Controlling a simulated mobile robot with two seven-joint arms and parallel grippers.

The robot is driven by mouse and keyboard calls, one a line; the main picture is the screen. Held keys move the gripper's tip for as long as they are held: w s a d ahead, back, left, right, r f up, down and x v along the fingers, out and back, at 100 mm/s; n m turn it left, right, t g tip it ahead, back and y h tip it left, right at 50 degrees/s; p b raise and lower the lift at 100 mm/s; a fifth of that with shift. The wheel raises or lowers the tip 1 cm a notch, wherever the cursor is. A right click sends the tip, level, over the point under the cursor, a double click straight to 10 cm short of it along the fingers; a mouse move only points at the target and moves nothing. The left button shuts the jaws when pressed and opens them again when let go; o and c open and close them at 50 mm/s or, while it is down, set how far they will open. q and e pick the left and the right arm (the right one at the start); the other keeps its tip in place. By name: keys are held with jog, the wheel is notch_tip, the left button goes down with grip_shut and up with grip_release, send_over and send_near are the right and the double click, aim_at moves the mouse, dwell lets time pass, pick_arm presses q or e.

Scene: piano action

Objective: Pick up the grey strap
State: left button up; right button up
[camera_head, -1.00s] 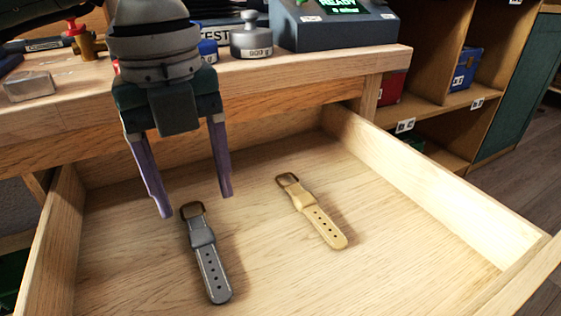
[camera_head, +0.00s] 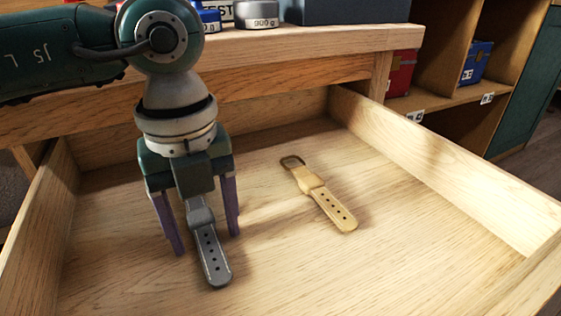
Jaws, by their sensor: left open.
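The grey strap (camera_head: 211,256) lies in the open wooden drawer, its holed end toward the front. Its buckle end is hidden behind my left gripper. My left gripper (camera_head: 207,244) points down into the drawer and is open, with one purple finger on each side of the strap. I see a gap between each finger and the strap, and cannot tell how far the fingertips are above the drawer floor. My right gripper is not in view.
A tan strap (camera_head: 331,205) with a buckle lies to the right in the drawer (camera_head: 400,262). The drawer walls and the bench edge (camera_head: 300,52) above the back bound the space. Weights (camera_head: 256,14) stand on the bench. The drawer's right side is clear.

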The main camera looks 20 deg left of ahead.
pick_arm(q)
grip_shut()
dwell(0.4)
